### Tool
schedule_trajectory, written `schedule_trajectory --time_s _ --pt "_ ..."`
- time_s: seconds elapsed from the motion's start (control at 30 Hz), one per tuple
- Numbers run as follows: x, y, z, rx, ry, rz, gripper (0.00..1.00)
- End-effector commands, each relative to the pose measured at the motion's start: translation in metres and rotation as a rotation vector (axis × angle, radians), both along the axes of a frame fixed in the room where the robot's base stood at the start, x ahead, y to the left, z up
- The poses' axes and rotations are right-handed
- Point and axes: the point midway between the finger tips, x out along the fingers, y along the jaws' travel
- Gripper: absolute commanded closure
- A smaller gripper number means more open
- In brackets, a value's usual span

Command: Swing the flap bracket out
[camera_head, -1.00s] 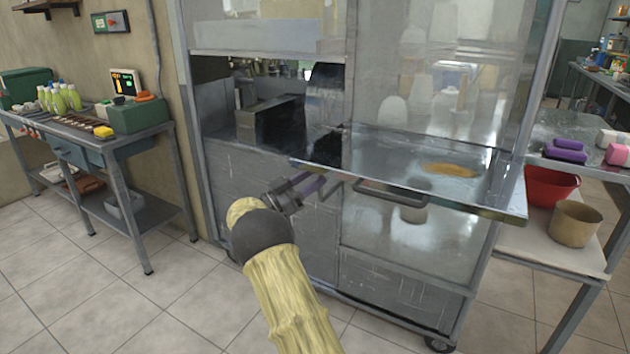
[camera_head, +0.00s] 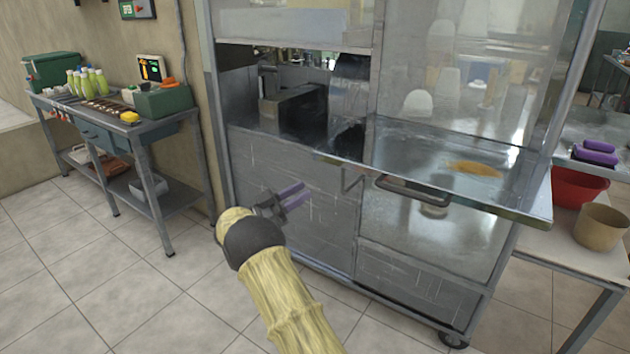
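The flap (camera_head: 410,161) is a metal shelf held out level from the front of the press cabinet, with a dark handle (camera_head: 413,190) along its front edge. A thin bent metal piece, apparently the flap bracket (camera_head: 352,181), shows under the flap, left of the handle. Its far end is hidden or too small to make out. My gripper (camera_head: 301,196) has purple fingers spread a little apart with nothing between them. It is in front of the lower cabinet panel, left of and slightly below the bracket, apart from it in the picture.
The press cabinet (camera_head: 290,200) stands on castors. A side table (camera_head: 165,130) with bottles and a green box is at the left. At the right, a table (camera_head: 575,245) holds a red bowl (camera_head: 577,187) and a tan pot (camera_head: 599,227). Tiled floor is clear at the left.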

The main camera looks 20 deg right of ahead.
Motion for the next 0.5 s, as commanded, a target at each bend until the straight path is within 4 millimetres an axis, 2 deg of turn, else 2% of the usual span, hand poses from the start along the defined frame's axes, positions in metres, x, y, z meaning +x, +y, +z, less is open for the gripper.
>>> schedule_trajectory --time_s 0.1,0.23,0.33,0.5 --pt "0.000 0.028 -0.008 -0.001 0.000 0.009 0.66" --pt "0.000 0.050 -0.016 0.000 -0.002 0.011 0.66" --pt "-0.001 0.058 -0.021 0.000 -0.002 0.008 0.66" --pt "-0.001 0.060 -0.023 0.000 -0.004 0.002 0.66"
